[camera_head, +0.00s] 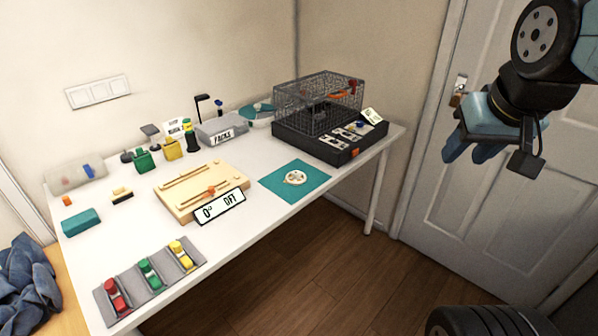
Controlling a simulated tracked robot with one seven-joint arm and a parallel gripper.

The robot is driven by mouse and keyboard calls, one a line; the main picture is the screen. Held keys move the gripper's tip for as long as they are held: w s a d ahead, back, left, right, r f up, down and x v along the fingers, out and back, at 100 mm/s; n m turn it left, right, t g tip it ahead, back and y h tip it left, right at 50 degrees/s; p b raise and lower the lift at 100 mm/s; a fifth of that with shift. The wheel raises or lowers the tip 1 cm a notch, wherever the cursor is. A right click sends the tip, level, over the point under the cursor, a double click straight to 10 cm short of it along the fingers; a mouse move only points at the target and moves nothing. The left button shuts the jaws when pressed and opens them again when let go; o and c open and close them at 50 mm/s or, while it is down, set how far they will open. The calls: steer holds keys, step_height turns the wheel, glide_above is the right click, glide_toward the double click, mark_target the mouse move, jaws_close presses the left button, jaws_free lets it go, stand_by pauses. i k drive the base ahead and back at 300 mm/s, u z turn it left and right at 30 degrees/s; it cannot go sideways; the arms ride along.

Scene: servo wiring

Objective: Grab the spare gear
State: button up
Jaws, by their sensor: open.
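A small pale, round gear-like part (295,177) lies flat on a teal mat (312,186) near the table's front right edge. It is the only gear-like thing I can make out, and I cannot tell for sure that it is the spare gear. My gripper (470,153) is at the upper right, in front of the white door and well off the table. Its two blue fingers point down and are apart, with nothing seen between them. It is far to the right of the round part.
A black box with a wire cage (318,98) stands behind the mat. A wooden board (180,198) with a "0° OFF" sign (220,206) lies left of it. A grey tray (130,287) holds coloured parts. The white table (120,235) has clear patches between things.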

mark_target(297, 174)
steer(key=z, duration=0.1)
steer(key=i, duration=1)
steer(key=u, duration=0.1)
